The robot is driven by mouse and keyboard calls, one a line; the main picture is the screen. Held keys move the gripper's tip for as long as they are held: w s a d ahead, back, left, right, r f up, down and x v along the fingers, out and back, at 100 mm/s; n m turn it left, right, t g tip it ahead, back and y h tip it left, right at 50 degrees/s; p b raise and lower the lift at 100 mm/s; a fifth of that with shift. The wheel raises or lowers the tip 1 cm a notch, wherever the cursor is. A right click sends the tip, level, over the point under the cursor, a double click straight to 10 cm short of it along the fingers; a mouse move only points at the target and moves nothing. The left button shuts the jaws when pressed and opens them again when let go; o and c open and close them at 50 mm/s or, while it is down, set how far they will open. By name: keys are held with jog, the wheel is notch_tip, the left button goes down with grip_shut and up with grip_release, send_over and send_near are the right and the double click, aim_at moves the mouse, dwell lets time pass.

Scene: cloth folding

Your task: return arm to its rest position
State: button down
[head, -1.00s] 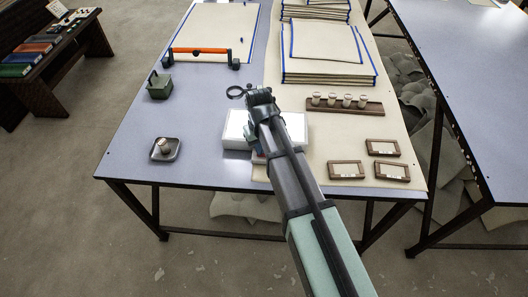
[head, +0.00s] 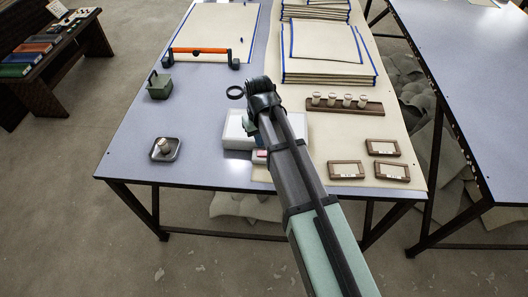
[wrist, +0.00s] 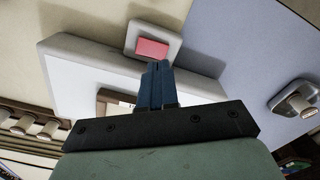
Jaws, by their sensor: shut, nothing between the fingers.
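In the wrist view my gripper (wrist: 157,66) has its two blue fingers together with nothing between them. The fingers point toward a pink pad (wrist: 152,48) in a pale holder, seen above the tips; I cannot tell the gap. In the head view my arm reaches over the front middle of the table (head: 200,150), and its wrist hides most of the gripper and its fingertips. A white box (head: 235,129) lies beside and partly behind the arm. It also shows in the wrist view (wrist: 85,85). The pink pad shows beside the arm in the head view (head: 261,154).
A black ring (head: 235,92) lies near my wrist. Cloth stacks (head: 325,75) with blue edges stand at the back. A wooden rack (head: 345,108) and small brown frames (head: 346,170) are to the right.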

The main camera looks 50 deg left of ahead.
notch_tip(320, 180, up, 3)
jog(key=shift+f, duration=0.15)
jog(key=shift+w+d, duration=0.1)
dwell(0.6)
